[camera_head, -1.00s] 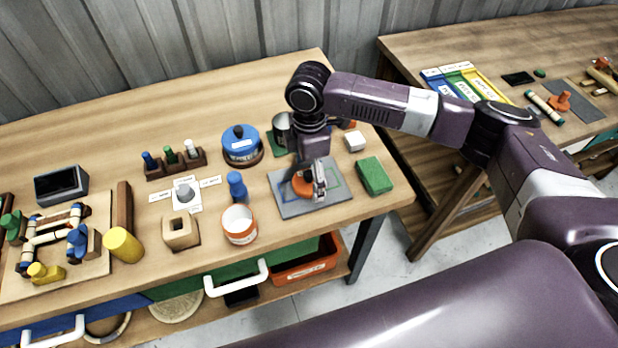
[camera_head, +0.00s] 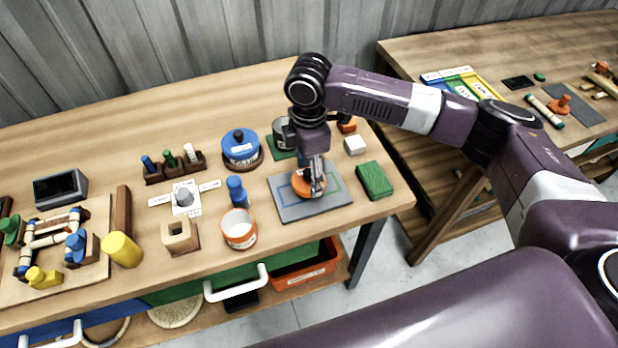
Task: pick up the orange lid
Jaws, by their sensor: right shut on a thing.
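The orange lid (camera_head: 304,189) is on or just above the grey mat (camera_head: 328,202) near the right end of the bench. My right gripper (camera_head: 316,192) points down at the lid and is shut on it; the fingers hide part of the lid's top and right side. I cannot tell whether the lid touches the mat. An open white jar with an orange band (camera_head: 239,230) stands to the left of the mat. My left gripper does not show.
A green block (camera_head: 374,179) and a white block (camera_head: 355,144) lie right of the mat. A blue bottle (camera_head: 237,190) and blue-lidded pot (camera_head: 241,147) stand to its left. A metal can (camera_head: 280,133) stands behind. Bare wood lies at the back left.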

